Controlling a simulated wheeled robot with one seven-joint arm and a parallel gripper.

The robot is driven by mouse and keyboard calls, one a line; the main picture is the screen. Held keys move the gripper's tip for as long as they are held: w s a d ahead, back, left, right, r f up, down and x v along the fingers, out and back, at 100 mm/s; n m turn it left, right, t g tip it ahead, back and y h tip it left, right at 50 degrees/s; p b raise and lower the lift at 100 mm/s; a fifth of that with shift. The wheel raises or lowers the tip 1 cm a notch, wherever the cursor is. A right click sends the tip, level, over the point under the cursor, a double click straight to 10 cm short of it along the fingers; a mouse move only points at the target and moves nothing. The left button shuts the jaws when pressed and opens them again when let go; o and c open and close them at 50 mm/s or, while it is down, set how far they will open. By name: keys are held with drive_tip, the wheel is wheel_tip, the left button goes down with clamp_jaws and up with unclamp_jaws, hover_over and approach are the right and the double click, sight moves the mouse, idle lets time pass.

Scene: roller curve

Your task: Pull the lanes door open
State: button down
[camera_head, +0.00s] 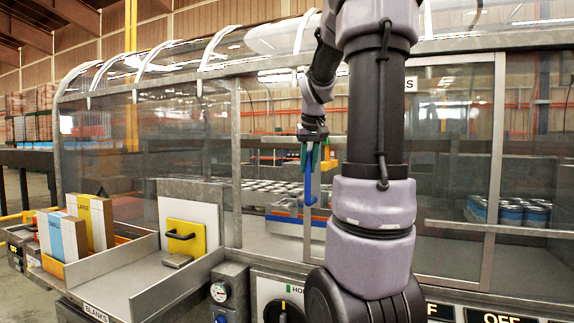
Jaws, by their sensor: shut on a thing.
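The lanes door is a clear panel in a grey metal frame (497,165) on the front of the glazed enclosure. A label above it shows only the letter S; my arm hides the rest of the label and much of the door. A blue upright handle (309,188) shows left of my arm. My gripper (309,162) points down, shut on the blue handle near its upper part. Green and yellow-orange parts show beside the fingers. How far the door stands open cannot be told.
Inside the enclosure are rows of cans (280,187) and blue-banded cans (525,213) at right. At left, a tray (150,268) marked BLANKS sits before a yellow plate with a black handle (186,238). Cartons (92,222) stand beside it. A control panel (270,293) lies below.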

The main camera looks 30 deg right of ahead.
drive_tip(key=s+d, duration=0.6)
drive_tip(key=s, duration=0.2)
drive_tip(key=shift+s+d, duration=0.3)
drive_tip(key=shift+d, duration=0.1)
drive_tip(key=shift+r, duration=0.1)
drive_tip(key=c, duration=0.7)
unclamp_jaws()
drive_tip(key=shift+c, duration=0.2)
drive_tip(key=v, duration=1)
drive_tip(key=shift+r, duration=0.35)
drive_tip(key=shift+s+a, duration=0.1)
